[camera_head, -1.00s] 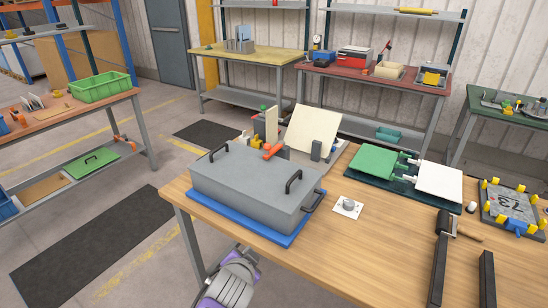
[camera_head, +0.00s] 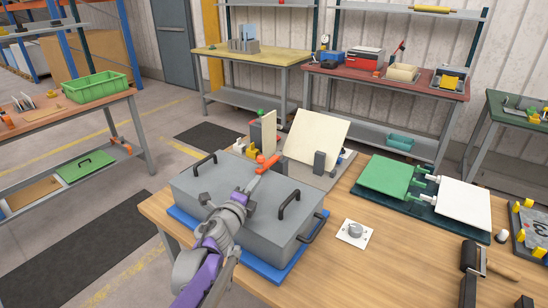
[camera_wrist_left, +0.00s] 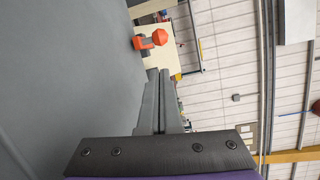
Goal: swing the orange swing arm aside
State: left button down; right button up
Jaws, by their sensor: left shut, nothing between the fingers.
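The orange swing arm (camera_head: 266,162) is at the panel bender, just behind the grey box. It also shows in the left wrist view as an orange arm with a round orange knob (camera_wrist_left: 160,37). The bender carries a large tilted cream plate (camera_head: 317,136) and a smaller upright cream panel (camera_head: 269,132). My left gripper (camera_head: 254,183) is above the grey box, pointing toward the orange arm. Its two fingers (camera_wrist_left: 157,100) are together and empty in the wrist view. Its tips look close to the orange arm, but I cannot tell whether they touch.
The grey box (camera_head: 285,235) with black handles stands on a blue base (camera_head: 262,268) under my left arm. To the right are a small white plate with a knob (camera_head: 354,232), a green and white hinged fixture (camera_head: 385,183) and a roller (camera_head: 470,257). Bare wood lies in front.

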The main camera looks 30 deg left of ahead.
pick_arm(q)
jog(key=shift+w, duration=0.4)
jog(key=shift+s+r, duration=0.15)
jog(key=shift+s, duration=0.3)
jog(key=w, duration=0.3)
jog(key=w+a, duration=0.1)
jog(key=w, duration=0.6)
jog(key=shift+a+f, duration=0.35)
jog(key=shift+a, duration=0.05)
pick_arm(e)
jog(key=shift+w+r, duration=0.1)
pick_arm(q)
jog(key=shift+a, duration=0.1)
jog(key=shift+a+m+h, duration=0.25)
jog(key=shift+m+h, duration=0.05)
jog(key=shift+h, duration=0.2)
pick_arm(e)
jog(key=shift+f, duration=0.25)
